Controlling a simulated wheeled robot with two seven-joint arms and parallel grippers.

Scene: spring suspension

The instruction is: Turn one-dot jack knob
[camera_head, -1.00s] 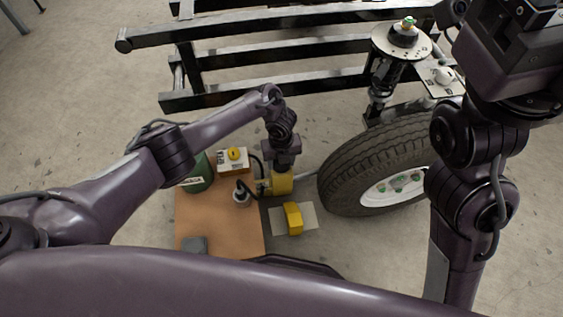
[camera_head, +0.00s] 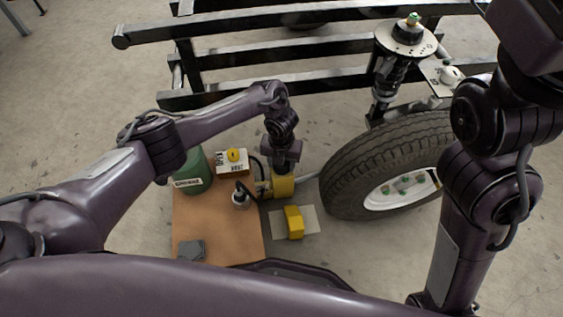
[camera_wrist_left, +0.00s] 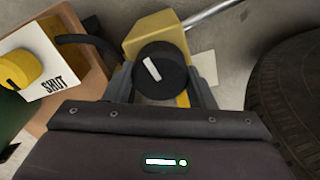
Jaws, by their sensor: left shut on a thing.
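A yellow jack (camera_head: 282,186) stands on the floor beside the brown board, under my left arm. In the left wrist view, its round black knob (camera_wrist_left: 168,76) carries a white bar mark, tilted, on a yellow block (camera_wrist_left: 153,32). My left gripper (camera_wrist_left: 162,90) is shut on this knob, one finger on each side. The left gripper (camera_head: 282,166) points down onto the jack in the head view. I cannot make out dots on the jack. My right arm (camera_head: 490,190) rises at the right; its fingers are out of view.
A brown board (camera_head: 215,225) holds a green canister (camera_head: 192,172), a white box with a yellow knob (camera_head: 233,160) and a grey block (camera_head: 191,250). Another yellow block (camera_head: 294,222) lies on a pale sheet (camera_head: 312,220). A tyre (camera_head: 350,170) and black frame (camera_head: 270,53) stand nearby.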

